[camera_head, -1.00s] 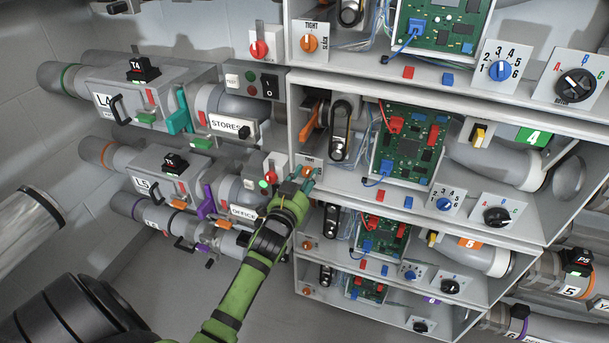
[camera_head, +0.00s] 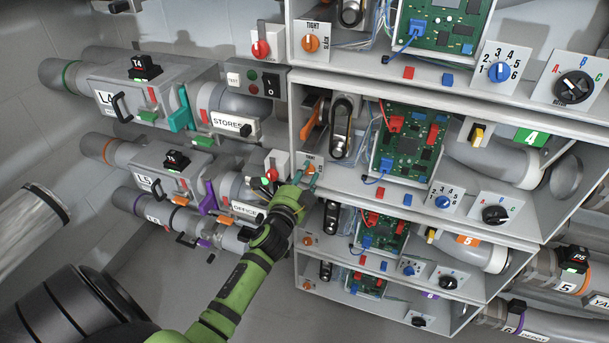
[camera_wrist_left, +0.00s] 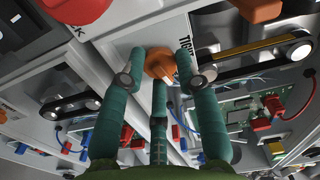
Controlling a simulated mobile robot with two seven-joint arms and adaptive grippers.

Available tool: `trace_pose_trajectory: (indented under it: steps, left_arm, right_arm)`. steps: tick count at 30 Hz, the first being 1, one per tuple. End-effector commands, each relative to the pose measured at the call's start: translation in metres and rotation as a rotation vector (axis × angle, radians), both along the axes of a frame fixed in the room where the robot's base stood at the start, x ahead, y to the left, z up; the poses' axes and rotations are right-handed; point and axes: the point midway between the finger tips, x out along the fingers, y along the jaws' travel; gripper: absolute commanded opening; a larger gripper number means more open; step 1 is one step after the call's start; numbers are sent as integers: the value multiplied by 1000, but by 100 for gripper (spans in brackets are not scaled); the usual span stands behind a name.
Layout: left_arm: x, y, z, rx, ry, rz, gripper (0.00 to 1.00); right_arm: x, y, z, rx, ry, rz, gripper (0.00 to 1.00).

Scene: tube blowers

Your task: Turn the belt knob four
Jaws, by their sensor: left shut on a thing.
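The belt knob four is an orange knob (camera_head: 309,170) on a white plate marked TIGHT, at the left front of the second blower box, the one with the green 4 label (camera_head: 534,136). My left gripper (camera_head: 304,180), on the green arm, is at this knob and partly covers it. In the left wrist view the orange knob (camera_wrist_left: 159,63) sits between the teal fingers (camera_wrist_left: 158,72), which are shut on it. The plate's lettering is partly hidden by a finger, so I cannot read the knob's setting. My right gripper is not in view.
A red knob (camera_head: 277,163) is close left of my gripper. Another orange knob (camera_head: 310,43) is on the box above. A belt with pulleys (camera_head: 341,128) and a green circuit board (camera_head: 410,143) are to the right.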

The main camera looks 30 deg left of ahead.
Motion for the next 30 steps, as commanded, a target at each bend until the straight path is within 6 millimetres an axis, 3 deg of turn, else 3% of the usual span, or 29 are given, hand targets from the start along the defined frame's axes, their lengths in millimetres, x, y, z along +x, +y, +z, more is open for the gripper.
trace_pose_trajectory:
  steps: [1,15,30]
  left_arm:
    - [2,-4,6,44,-5,-11,0]
    - [2,-5,4,312,60,-11,0]
    - [2,-5,2,359,76,-12,0]
  right_arm:
    - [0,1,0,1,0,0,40]
    - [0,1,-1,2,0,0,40]
    - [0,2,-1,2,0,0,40]
